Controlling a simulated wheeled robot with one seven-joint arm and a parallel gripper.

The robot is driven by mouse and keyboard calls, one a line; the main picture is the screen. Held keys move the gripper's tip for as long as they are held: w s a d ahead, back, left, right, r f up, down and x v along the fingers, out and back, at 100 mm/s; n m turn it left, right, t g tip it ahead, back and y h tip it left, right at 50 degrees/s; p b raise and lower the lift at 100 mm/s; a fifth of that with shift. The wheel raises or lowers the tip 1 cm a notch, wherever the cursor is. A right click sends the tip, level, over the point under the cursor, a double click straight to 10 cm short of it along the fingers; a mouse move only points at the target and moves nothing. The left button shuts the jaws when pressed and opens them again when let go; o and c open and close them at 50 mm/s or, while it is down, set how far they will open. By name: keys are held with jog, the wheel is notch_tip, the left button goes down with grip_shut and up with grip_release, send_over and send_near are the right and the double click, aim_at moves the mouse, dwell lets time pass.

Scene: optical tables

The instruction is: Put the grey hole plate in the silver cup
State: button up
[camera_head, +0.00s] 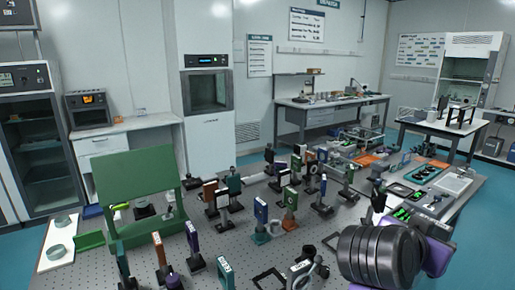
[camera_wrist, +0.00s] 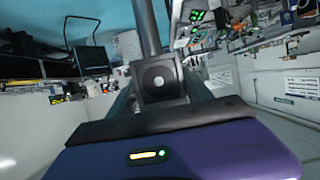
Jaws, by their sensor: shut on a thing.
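My gripper (camera_wrist: 160,98) shows close up in the wrist view, beyond its purple housing. It is shut on a dark grey block with a round light spot and a post, which seems to be the grey hole plate (camera_wrist: 176,94). In the head view my black and purple arm fills the lower right, and the gripper's tips are hard to make out there. A small silvery cup-like thing (camera_head: 275,229) stands on the table near the middle, beside an orange mount; it may be the silver cup. It is left of my arm and apart from it.
The perforated table (camera_head: 225,248) carries several upright coloured mounts on posts, crowded in the middle. A green stand (camera_head: 140,180) and a white board with rings (camera_head: 58,245) are at the left. Trays and devices fill the right side. Bare table shows at the front left of centre.

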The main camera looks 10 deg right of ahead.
jog(key=shift+w+a+f+t, duration=0.15)
jog(key=shift+a+f+t, duration=0.2)
jog(key=shift+f, duration=0.15)
jog(key=shift+a+f+n, duration=0.1)
jog(key=shift+f+n, duration=0.1)
jog(key=shift+n, duration=0.1)
jog(key=s+a+f+n+t+y, duration=0.1)
jog(key=a+f+n+t+y, duration=0.1)
jog(key=a+f+n+y, duration=0.2)
jog(key=s+a+f+n+t+y, duration=0.1)
jog(key=a+f+n+t+y, duration=0.2)
jog(key=a+f, duration=0.7)
jog(key=s+a+f+n+t+y, duration=0.1)
jog(key=a+f+n+t+y, duration=0.2)
jog(key=f, duration=1.9)
jog(key=a+n+y, duration=0.2)
jog(key=a+n, duration=0.1)
jog(key=a, duration=0.1)
jog(key=shift+s+a+f+y, duration=0.15)
jog(key=shift+s+y, duration=0.15)
jog(key=shift+s, duration=0.05)
jog(key=shift+f, duration=0.1)
